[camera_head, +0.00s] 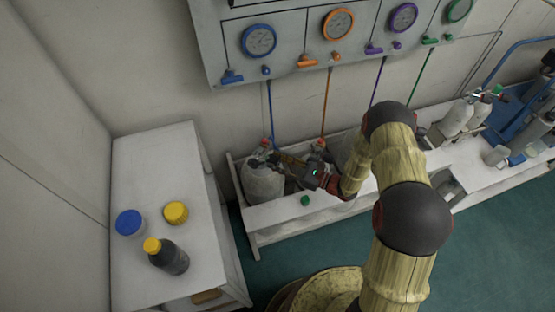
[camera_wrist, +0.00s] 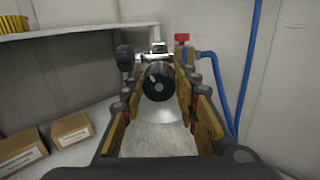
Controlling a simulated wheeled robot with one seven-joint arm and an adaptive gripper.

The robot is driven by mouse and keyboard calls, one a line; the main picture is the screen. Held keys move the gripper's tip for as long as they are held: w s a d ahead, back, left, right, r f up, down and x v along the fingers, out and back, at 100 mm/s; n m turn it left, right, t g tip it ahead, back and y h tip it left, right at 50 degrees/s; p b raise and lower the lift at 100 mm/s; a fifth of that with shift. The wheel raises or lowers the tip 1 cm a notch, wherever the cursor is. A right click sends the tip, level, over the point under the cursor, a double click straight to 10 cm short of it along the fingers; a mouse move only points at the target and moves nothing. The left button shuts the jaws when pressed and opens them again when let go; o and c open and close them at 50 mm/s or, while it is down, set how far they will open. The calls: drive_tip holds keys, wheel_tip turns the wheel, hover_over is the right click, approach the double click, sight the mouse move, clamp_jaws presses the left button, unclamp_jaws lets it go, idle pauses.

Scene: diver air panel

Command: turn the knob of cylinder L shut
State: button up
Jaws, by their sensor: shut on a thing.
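Cylinder L (camera_head: 263,187) is a pale grey bottle at the left end of the low rack, below the blue gauge's line. In the wrist view its pale body (camera_wrist: 158,138) lies below a round black knob (camera_wrist: 157,82) with a white mark. My gripper (camera_wrist: 157,70) has its two yellow fingers on either side of this knob, shut on it. In the head view my gripper (camera_head: 283,163) reaches in from the right at the cylinder's top, and the knob is too small to make out there. The exact finger contact is partly hidden.
A gauge panel (camera_head: 290,80) hangs on the wall above. A blue hose (camera_wrist: 220,92) runs right of the valve, near a red cap (camera_wrist: 182,38). A white cabinet (camera_head: 150,165) with a dark bottle (camera_head: 170,259) stands left. Cardboard boxes (camera_wrist: 72,130) sit left of the cylinder.

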drive_tip(key=m+p, duration=0.2)
drive_tip(key=m, duration=0.5)
drive_tip(key=m+t+p, duration=0.1)
drive_tip(key=m+p, duration=0.1)
drive_tip(key=m, duration=0.3)
drive_tip(key=shift+m, duration=0.3)
drive_tip(key=m+p, duration=0.2)
drive_tip(key=m, duration=0.4)
drive_tip(key=shift+m+h, duration=0.4)
drive_tip(key=shift+f+m+p, duration=0.1)
drive_tip(key=shift+m+p, duration=0.65)
drive_tip(key=shift+m, duration=1.75)
drive_tip(key=shift+s, duration=0.1)
drive_tip(key=o, duration=1.2)
drive_tip(key=shift+c, duration=0.2)
